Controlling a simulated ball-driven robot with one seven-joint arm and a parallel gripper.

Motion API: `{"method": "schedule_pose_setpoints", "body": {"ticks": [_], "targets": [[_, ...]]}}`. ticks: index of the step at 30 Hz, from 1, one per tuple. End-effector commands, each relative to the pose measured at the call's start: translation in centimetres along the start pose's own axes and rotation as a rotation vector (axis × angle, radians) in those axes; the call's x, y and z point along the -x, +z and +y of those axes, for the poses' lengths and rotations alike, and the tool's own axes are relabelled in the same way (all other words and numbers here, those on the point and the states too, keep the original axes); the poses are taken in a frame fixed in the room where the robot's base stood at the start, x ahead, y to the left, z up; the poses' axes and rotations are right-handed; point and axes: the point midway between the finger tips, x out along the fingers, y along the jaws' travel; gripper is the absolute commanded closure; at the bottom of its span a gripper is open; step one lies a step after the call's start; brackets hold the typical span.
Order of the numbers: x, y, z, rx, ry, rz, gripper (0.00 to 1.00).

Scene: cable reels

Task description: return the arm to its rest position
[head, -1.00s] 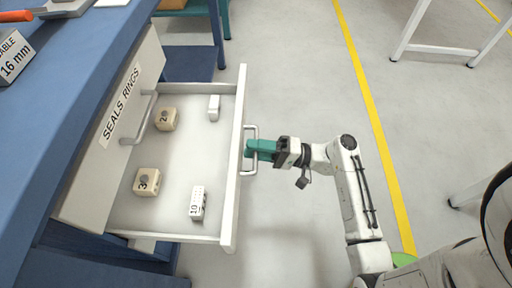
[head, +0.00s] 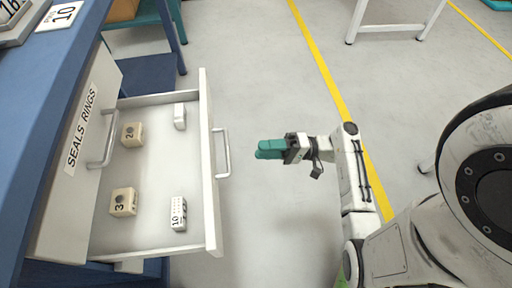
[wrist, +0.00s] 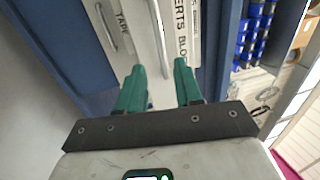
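My gripper (head: 262,150) has green fingers and is in mid-air to the right of the open drawer's handle (head: 222,153). A clear gap separates the fingers from the handle. In the wrist view my gripper (wrist: 159,65) shows its two fingers apart with nothing between them. My white arm (head: 350,180) reaches forward from my body on the right, bent at the elbow.
Floor right of the drawer is clear. A white-legged table (head: 395,8) stands far back. Blue bins (wrist: 255,25) show in the wrist view.

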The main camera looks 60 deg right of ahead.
Motion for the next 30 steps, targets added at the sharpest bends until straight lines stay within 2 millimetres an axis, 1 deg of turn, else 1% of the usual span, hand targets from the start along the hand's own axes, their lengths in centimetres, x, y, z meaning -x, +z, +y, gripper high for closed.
{"method": "schedule_pose_setpoints", "body": {"ticks": [20,23,26,27,30], "targets": [[0.1,0.1,0.1,-0.001,0.002,-0.002,0.65],[-0.8,1.1,1.3,-0.01,0.076,-0.05,0.65],[-2.1,3.2,3.8,-0.02,0.229,-0.145,0.65],[-2.5,4.3,5.0,-0.019,0.306,-0.192,0.65],[-3.0,7.0,7.7,0.004,0.516,-0.315,0.65]]}}
